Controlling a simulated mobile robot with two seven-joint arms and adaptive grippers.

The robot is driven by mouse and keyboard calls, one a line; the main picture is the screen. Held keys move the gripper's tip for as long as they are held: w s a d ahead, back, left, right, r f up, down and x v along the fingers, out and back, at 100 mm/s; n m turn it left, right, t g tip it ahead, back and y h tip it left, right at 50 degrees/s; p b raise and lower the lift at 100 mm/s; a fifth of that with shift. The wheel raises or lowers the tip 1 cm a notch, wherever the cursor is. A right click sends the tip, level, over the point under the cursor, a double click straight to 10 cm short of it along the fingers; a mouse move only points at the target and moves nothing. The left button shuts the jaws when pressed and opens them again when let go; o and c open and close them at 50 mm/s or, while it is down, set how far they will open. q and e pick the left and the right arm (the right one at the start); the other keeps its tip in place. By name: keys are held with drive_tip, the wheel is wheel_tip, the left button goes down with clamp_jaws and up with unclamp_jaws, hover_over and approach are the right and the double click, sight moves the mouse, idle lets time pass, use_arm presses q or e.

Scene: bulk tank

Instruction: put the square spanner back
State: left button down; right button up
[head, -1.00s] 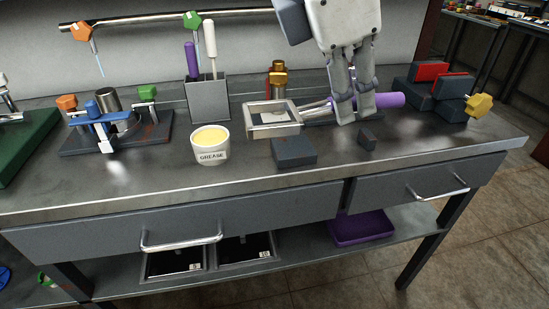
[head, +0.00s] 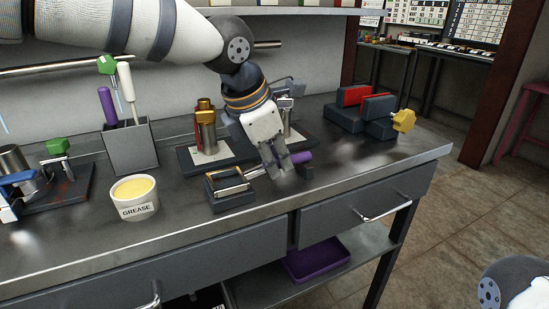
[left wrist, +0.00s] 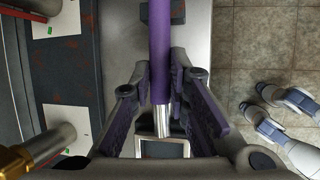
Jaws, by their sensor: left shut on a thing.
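The square spanner has a square metal frame head (head: 232,184), a thin shaft and a purple handle (head: 302,157). My left gripper (head: 287,170) is shut on the handle; the handle end sticks out to its right. In the left wrist view the purple handle (left wrist: 160,50) runs between my left fingers (left wrist: 161,108), with the frame head (left wrist: 163,149) partly hidden below. The head is at a dark block (head: 232,203); I cannot tell whether they touch. Another small dark block (head: 306,173) is below the handle. My right gripper (left wrist: 276,108) appears open and empty over the floor.
A grease tub (head: 135,199) stands left of the dark block. Behind are a tool holder (head: 131,148) and a brass-topped cylinder (head: 206,132) on a plate. A red-and-grey vise-like fixture (head: 365,107) stands right. The bench front right is clear.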

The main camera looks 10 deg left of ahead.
use_arm(q)
drive_tip(key=c, duration=1.5)
unclamp_jaws()
drive_tip(key=shift+f, duration=0.1)
drive_tip(key=shift+c, duration=0.2)
drive_tip(key=p+v, duration=0.1)
drive_tip(key=v, duration=1.1)
drive_tip(key=shift+p, duration=0.35)
use_arm(e)
drive_tip(key=shift+w+r+t, duration=0.3)
drive_tip(key=shift+w+r, duration=0.55)
drive_tip(key=shift+r, duration=0.15)
